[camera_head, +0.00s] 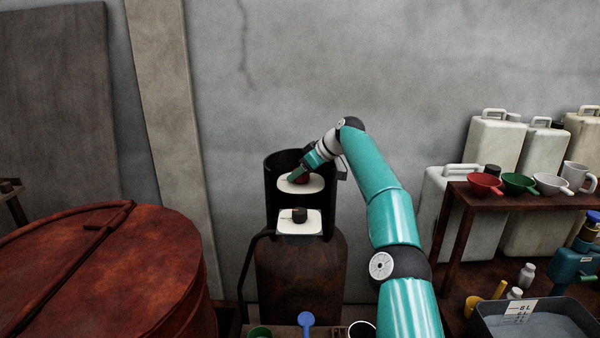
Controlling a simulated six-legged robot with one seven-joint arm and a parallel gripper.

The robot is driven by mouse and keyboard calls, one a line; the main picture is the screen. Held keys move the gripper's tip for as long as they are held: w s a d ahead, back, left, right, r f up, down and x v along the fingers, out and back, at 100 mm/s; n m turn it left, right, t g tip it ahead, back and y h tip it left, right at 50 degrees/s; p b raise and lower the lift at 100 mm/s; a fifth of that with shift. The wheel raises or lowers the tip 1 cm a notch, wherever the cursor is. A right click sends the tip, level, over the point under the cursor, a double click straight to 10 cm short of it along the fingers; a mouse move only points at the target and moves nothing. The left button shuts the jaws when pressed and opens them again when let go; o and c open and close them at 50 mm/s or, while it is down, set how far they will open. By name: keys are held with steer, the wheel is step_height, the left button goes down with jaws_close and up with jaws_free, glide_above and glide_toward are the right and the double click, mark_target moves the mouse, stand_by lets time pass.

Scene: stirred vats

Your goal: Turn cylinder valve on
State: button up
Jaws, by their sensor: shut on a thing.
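The dark, rusty gas cylinder (300,272) stands upright against the wall, in the middle of the head view. A black, open-fronted collar (271,190) rises around its top.
A large rusty vat with a lid (110,270) fills the lower left. On the right, a brown table (457,205) holds several funnels and a jug (576,178). White canisters (494,145) stand behind it. A grey tub (530,318) is at the lower right.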

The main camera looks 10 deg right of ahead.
stand_by(0.7)
steer(key=o, duration=1)
steer(key=shift+s, duration=0.15)
steer(key=shift+r, duration=0.1)
steer(key=v, duration=0.7)
steer(key=shift+d, duration=0.15)
